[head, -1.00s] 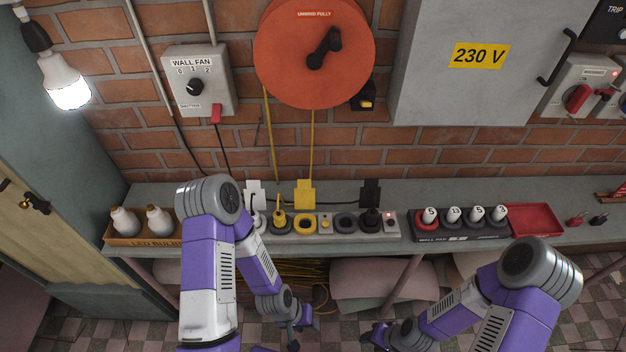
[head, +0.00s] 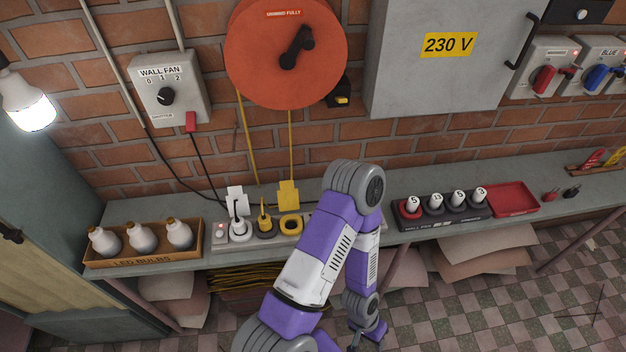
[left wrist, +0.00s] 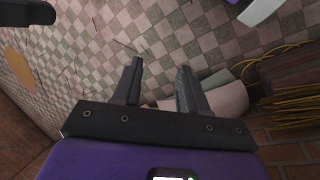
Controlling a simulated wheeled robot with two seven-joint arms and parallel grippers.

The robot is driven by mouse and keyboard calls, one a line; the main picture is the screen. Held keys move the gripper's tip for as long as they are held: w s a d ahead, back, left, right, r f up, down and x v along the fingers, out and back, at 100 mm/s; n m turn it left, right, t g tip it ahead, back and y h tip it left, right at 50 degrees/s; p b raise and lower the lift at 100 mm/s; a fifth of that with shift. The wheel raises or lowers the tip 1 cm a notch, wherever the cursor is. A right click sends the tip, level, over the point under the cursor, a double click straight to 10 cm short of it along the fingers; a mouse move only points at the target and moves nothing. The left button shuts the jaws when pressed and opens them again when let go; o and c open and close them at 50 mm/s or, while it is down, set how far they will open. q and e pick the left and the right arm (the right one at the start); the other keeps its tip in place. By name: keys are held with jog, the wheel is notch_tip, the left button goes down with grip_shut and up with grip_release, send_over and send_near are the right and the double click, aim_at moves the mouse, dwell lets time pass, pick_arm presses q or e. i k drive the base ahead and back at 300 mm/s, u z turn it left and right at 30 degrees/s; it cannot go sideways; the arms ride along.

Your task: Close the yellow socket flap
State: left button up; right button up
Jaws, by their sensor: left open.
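The yellow socket flap (head: 288,195) stands raised behind the socket strip (head: 219,246). The yellow-ringed socket (head: 290,226) in front of it is uncovered and looks empty. A yellow plug (head: 263,220) stands in the socket to its left. My left arm crosses the view just right of the yellow socket and hides the strip's right part. My left gripper (head: 356,343) hangs low in front of the bench, well away from the flap. In the left wrist view, its fingers (left wrist: 158,85) are apart and empty above the floor. My right gripper does not show.
A white flap (head: 237,196) stands raised behind a white plug at left. A box of bulbs (head: 145,262) stands at the bench's left. A dark rack with numbered white-topped pieces (head: 445,224) and a red tray (head: 502,199) stand at right. Cables and sheets lie under the bench.

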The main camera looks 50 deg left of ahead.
aim_at(288, 198)
jog(key=k, duration=0.35)
jog(key=u, duration=0.8)
